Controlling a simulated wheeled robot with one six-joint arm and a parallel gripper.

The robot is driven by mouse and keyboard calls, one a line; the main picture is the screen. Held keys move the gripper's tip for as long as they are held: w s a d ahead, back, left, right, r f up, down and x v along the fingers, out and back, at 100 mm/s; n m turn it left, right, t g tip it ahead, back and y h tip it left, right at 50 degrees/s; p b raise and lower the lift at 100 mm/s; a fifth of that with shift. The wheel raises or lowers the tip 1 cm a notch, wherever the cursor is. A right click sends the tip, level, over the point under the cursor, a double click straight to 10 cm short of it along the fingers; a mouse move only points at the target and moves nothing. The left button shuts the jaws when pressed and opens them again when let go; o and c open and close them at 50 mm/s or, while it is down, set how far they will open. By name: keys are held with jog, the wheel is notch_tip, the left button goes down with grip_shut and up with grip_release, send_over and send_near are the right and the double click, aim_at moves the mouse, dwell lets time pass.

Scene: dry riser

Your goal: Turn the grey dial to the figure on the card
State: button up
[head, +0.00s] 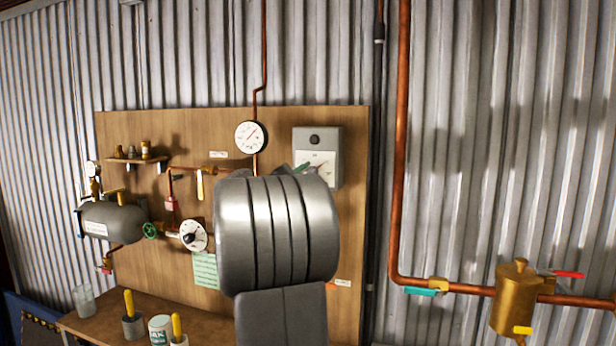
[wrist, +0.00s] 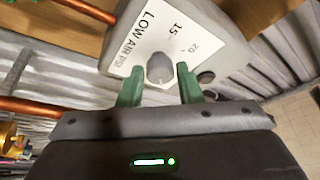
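The grey dial (wrist: 160,68) is a knob on the white face of a grey box (head: 333,140) marked LOW AIR PSI, with 15 and 20 legible in the wrist view. My gripper (wrist: 159,82) is open, its green fingers on either side of the knob with narrow gaps; I cannot make out contact. The knob's pointer setting is not clear. In the head view my arm covers the lower left of the box face. A pale green card (head: 205,270) hangs low on the wooden board; its writing is too small to read.
The wooden board (head: 340,235) also carries a white gauge (head: 250,137), a white dial with a black knob (head: 193,236), a grey tank (head: 112,220) and copper pipes. Cups and yellow-handled tools stand on the bench (head: 105,320) below. A brass vessel (head: 516,295) is at right.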

jog(key=shift+o, duration=1.2)
jog(key=b+v, duration=0.4)
jog(key=v, duration=1)
jog(key=shift+w+d, duration=0.15)
jog(key=p+x, duration=0.4)
jog(key=x, duration=0.9)
jog(key=shift+w+d, duration=0.2)
jog(key=shift+w, duration=0.05)
jog(key=shift+r, duration=0.15)
